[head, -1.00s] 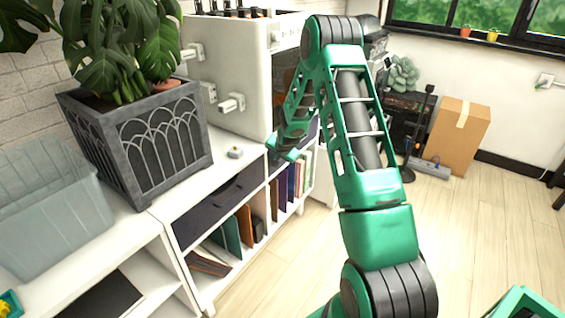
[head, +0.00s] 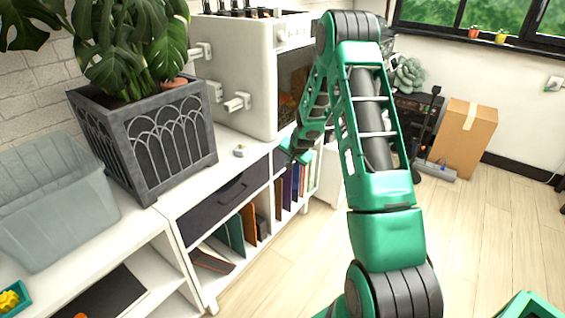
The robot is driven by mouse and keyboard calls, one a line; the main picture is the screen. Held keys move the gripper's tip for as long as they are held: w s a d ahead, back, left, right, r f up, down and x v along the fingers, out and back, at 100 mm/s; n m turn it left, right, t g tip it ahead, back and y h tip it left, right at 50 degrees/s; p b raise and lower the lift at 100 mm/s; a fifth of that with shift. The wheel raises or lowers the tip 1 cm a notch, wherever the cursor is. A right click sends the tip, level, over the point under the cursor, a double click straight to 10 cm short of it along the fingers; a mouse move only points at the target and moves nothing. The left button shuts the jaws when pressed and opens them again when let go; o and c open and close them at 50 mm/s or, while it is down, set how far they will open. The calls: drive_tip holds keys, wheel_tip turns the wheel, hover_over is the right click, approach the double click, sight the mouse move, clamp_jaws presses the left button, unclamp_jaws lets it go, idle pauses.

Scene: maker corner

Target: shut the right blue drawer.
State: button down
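The right blue drawer (head: 279,159) is in the top row of the white shelf unit, right of a wider dark blue drawer (head: 225,205). Its visible strip of front looks about level with the cabinet face, but my gripper and forearm hide most of it. I cannot tell whether a gap is left. My gripper (head: 291,155) is right at this drawer's front, pointing down and left. It looks close to or touching the front; contact is not clear. Its fingers are small and seen from behind, so their opening is hidden.
A white oven-like machine (head: 235,75), a grey planter (head: 160,140) and a translucent bin (head: 55,205) stand on the white shelf unit (head: 160,225). A cardboard box (head: 464,138) stands behind right.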

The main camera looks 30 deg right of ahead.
drive_tip(key=s+a+r+n+g, duration=0.2)
drive_tip(key=s+r, duration=0.8)
drive_tip(key=s, duration=0.3)
drive_tip(key=s+a+r+n+g, duration=0.1)
drive_tip(key=s+a+r+g, duration=0.15)
drive_tip(key=s+r, duration=1)
drive_tip(key=s+a+r+n+g+y, duration=0.1)
drive_tip(key=s+a, duration=0.3)
drive_tip(key=s, duration=0.8)
drive_tip(key=s+a+r+n+g+y, duration=0.1)
drive_tip(key=s+a, duration=0.3)
drive_tip(key=s, duration=0.8)
drive_tip(key=shift+s+r+n+g, duration=0.15)
drive_tip(key=shift+s+n+g, duration=0.2)
drive_tip(key=shift+n+g, duration=0.1)
